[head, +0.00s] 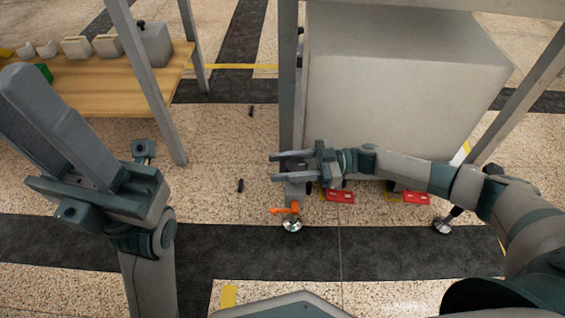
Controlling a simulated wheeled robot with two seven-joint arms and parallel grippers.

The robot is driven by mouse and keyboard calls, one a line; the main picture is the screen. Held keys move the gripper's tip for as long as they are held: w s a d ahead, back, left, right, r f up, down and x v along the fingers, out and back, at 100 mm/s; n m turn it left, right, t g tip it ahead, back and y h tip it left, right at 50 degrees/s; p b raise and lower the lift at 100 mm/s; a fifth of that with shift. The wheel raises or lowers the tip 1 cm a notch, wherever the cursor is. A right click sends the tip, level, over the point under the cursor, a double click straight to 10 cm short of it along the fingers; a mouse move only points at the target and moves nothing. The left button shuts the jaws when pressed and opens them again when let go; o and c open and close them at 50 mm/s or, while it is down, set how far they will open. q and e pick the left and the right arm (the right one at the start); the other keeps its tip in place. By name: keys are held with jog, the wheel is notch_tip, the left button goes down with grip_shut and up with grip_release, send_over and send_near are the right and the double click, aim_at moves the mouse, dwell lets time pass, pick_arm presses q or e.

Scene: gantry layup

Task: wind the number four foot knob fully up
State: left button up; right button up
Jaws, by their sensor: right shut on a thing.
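A levelling foot stands at the bottom of the frame's near left post, with a round silver pad (292,225) on the floor and an orange lever (284,210) just above it. My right gripper (276,168) reaches in from the right, its fingers pointing left, at the post's lower end above the lever. It is shut on the foot knob, which is mostly hidden between the fingers. No number is readable. My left gripper (22,88) is raised at the left, close to the camera, away from the foot. Its finger gap does not show clearly.
A large grey box (400,80) sits within the frame. Red blocks (341,196) lie beneath its front edge. Another foot (442,226) stands at the right. A wooden table (100,90) with several pale parts is at back left. Small dark pieces (240,185) lie on the floor.

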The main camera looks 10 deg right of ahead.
jog(key=shift+s+n+g, duration=0.25)
jog(key=shift+n+g, duration=0.55)
jog(key=shift+g, duration=0.5)
jog(key=o, duration=1)
jog(key=shift+o, duration=0.2)
jog(key=shift+d, duration=0.1)
jog(key=d+p, duration=0.1)
jog(key=d, duration=1)
jog(key=shift+d, duration=0.35)
